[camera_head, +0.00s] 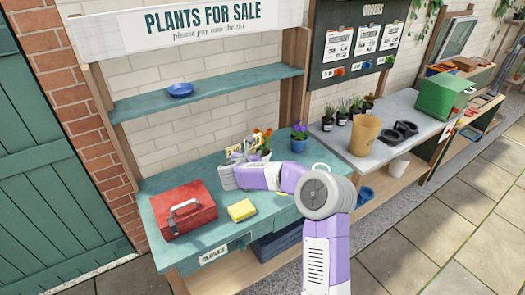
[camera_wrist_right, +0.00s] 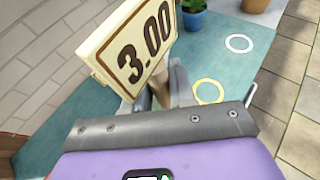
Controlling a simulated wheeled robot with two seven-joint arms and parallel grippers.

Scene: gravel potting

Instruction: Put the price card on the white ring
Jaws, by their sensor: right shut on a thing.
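The price card (camera_wrist_right: 142,45), a cream slab reading "3.00", stands tilted between the fingers of my right gripper (camera_wrist_right: 158,92) in the wrist view. My right gripper is shut on it, above the teal table. In the head view the right gripper (camera_head: 238,160) is over the back middle of the table, and the card is mostly hidden there. The white ring (camera_wrist_right: 239,51) lies flat on the teal top, apart from the card, to its right in the wrist view. My left gripper is not in view.
A yellow ring (camera_wrist_right: 221,92) lies nearer the gripper than the white one. A blue flower pot (camera_head: 299,145) and an orange-flowered pot stand near the gripper. A blue dish (camera_head: 180,90) is on the shelf.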

